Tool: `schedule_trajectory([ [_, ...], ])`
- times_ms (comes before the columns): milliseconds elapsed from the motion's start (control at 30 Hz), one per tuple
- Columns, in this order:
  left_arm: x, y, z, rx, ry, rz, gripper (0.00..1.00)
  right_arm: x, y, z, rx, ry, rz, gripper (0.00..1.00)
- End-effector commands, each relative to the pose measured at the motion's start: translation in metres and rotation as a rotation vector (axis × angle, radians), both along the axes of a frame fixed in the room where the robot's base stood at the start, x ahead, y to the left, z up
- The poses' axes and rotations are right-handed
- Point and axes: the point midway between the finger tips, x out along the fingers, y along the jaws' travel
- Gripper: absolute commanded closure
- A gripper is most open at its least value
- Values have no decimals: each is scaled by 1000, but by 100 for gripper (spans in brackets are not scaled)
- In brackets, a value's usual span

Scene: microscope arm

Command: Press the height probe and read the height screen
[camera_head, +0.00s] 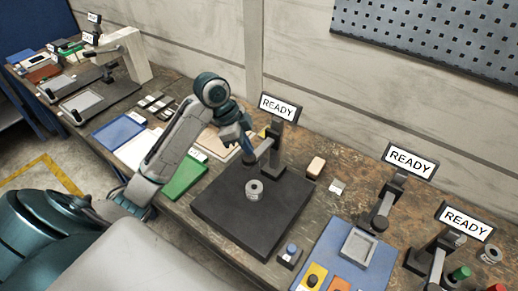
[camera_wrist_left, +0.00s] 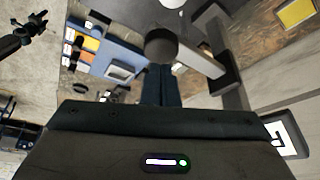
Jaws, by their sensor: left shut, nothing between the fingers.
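The height stand has a black base plate (camera_head: 222,212), a post with a side arm (camera_head: 265,148) and a height screen (camera_head: 279,107) reading READY. A small grey ring-shaped piece (camera_head: 254,190) stands on the plate beneath the probe. My left gripper (camera_head: 246,150) is shut and empty, pointing down at the left end of the side arm. In the left wrist view its fingers (camera_wrist_left: 160,85) overlap the edge of a dark round cap (camera_wrist_left: 161,46); I cannot tell whether they touch. A dark claw-like shape (camera_wrist_left: 28,34) there looks like my right gripper; its jaws are unclear.
Right of the plate are a blue tray (camera_head: 329,252) and two more stands with READY screens (camera_head: 410,161) (camera_head: 465,222). A green tray (camera_head: 185,178) lies under my left arm. A pegboard (camera_head: 430,35) hangs on the wall behind.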

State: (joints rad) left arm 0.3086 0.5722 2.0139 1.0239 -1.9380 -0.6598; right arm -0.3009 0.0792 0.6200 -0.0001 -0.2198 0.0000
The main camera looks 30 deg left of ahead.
Motion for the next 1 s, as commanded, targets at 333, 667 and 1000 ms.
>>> schedule_trajectory([
  [333, 0, 0, 0, 0, 0, 0, 100, 1, -1, 0, -1, 0, 0, 50],
  [667, 0, 0, -10, 0, 0, 0, 100, 1, -1, -6, -1, 0, 1, 50],
  [1000, 0, 0, -28, -1, 1, 1, 100, 1, -1, -14, -1, -1, 0, 50],
])
